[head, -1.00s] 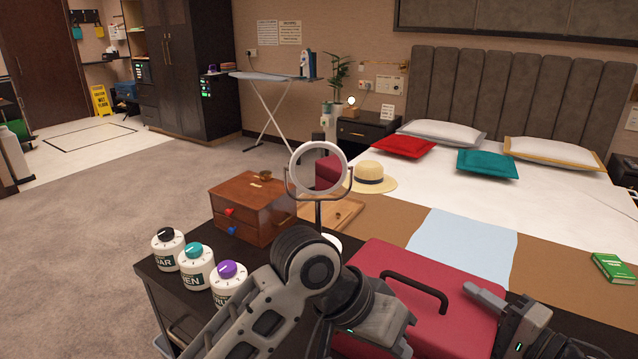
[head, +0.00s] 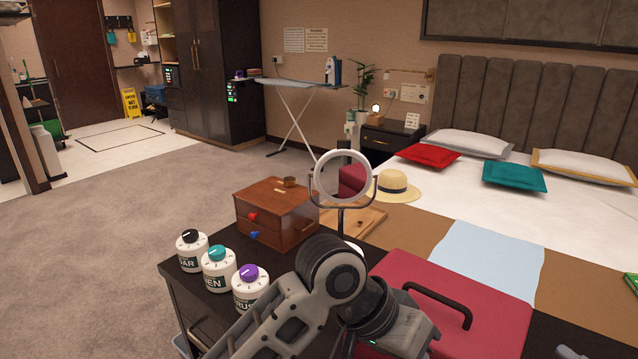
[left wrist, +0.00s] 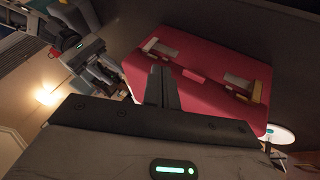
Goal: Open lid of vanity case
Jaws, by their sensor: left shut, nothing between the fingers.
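The red vanity case (head: 480,300) lies on the dark cabinet top in the head view, with a black handle (head: 440,300) on its upper face. In the left wrist view the case (left wrist: 205,55) shows two pale metal latches, one (left wrist: 160,47) at left and one (left wrist: 243,85) at right. The lid looks closed. My left gripper (left wrist: 163,85) is shut and empty in front of this latch side, and I cannot tell whether it touches. Its fingertips are hidden in the head view. Only a tip of my right gripper (head: 566,352) shows at the bottom edge; its jaws are unclear.
A round mirror (head: 343,176) stands behind the case, near a wooden drawer box (head: 277,213). Several white jars (head: 218,270) line the cabinet's left edge. A straw hat (head: 394,185) lies behind the case. The bed (head: 590,235) lies beyond.

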